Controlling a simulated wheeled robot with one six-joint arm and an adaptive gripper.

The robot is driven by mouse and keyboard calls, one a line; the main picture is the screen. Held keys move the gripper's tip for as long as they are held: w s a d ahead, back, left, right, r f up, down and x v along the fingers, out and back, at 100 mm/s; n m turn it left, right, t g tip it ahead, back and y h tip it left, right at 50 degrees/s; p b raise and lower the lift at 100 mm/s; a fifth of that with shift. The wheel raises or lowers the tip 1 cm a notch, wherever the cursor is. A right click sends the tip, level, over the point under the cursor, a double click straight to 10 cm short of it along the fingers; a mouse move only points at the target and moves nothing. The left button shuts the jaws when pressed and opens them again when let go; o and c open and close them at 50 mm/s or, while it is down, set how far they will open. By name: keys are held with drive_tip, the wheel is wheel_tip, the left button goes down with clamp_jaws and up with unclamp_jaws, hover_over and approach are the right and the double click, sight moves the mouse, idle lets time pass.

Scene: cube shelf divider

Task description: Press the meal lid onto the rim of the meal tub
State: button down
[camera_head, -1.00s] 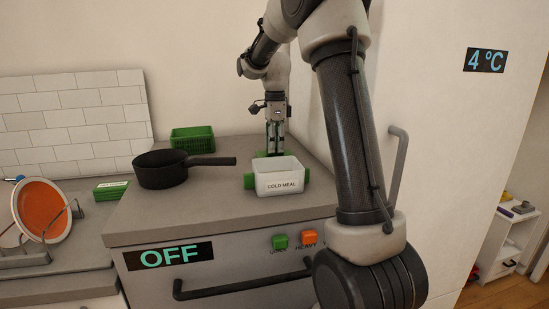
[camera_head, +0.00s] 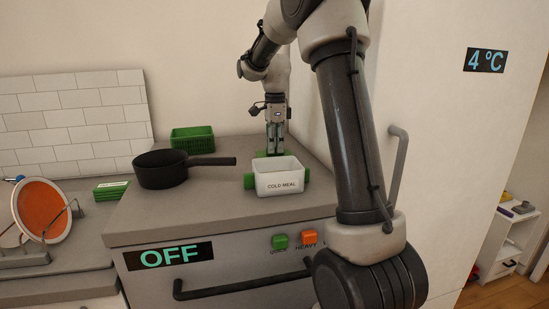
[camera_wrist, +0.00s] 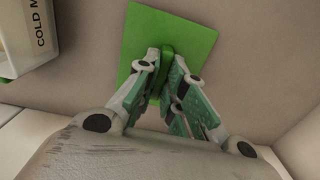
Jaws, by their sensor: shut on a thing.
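The meal tub (camera_head: 280,184) is a white, open box labelled COLD MEAL with green side handles. It stands upright on the grey counter, and its corner shows at the upper left of the wrist view (camera_wrist: 28,62). The meal lid (camera_wrist: 187,38) is a flat green square with a raised green grip. In the head view it is mostly hidden behind the tub, with a green edge (camera_head: 262,153) showing. My gripper (camera_wrist: 166,75) is shut on the lid's grip; it also shows behind the tub (camera_head: 275,150). The lid is beside the tub, apart from it, at about counter level.
A black pan (camera_head: 160,170) stands left of the tub, its handle pointing towards it. A green basket (camera_head: 193,138) is behind the pan. A wall and a tall white cabinet (camera_head: 440,130) bound the right side. The counter in front of the tub is clear.

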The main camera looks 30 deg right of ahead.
drive_tip(key=shift+r, duration=0.2)
drive_tip(key=shift+r, duration=4.05)
